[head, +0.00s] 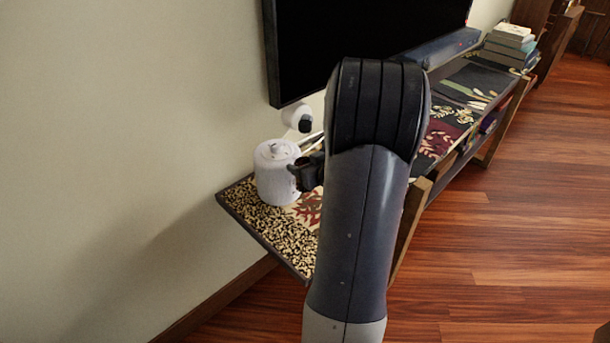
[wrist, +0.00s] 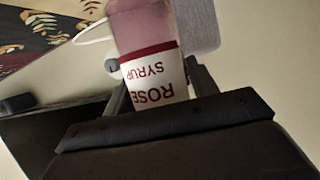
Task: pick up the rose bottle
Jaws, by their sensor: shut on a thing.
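The rose bottle (wrist: 150,72) shows in the wrist view, with a pinkish body, a dark red band and a white label reading "ROSE SYRUP", upside down in the picture. It stands between the two fingers of my gripper (wrist: 160,88), which is shut on it. Its lower and upper ends are not both in view. In the head view my gripper (head: 305,172) is a dark shape at the left end of the low shelf, partly hidden by my arm. I cannot make out the bottle there.
A white lidded canister (head: 276,175) stands close left of my gripper on the patterned shelf top (head: 262,222). A white round item (head: 296,117) is behind it. A dark screen (head: 340,45) hangs above. Stacked books (head: 508,48) are at the far right. The wooden floor (head: 500,230) is clear.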

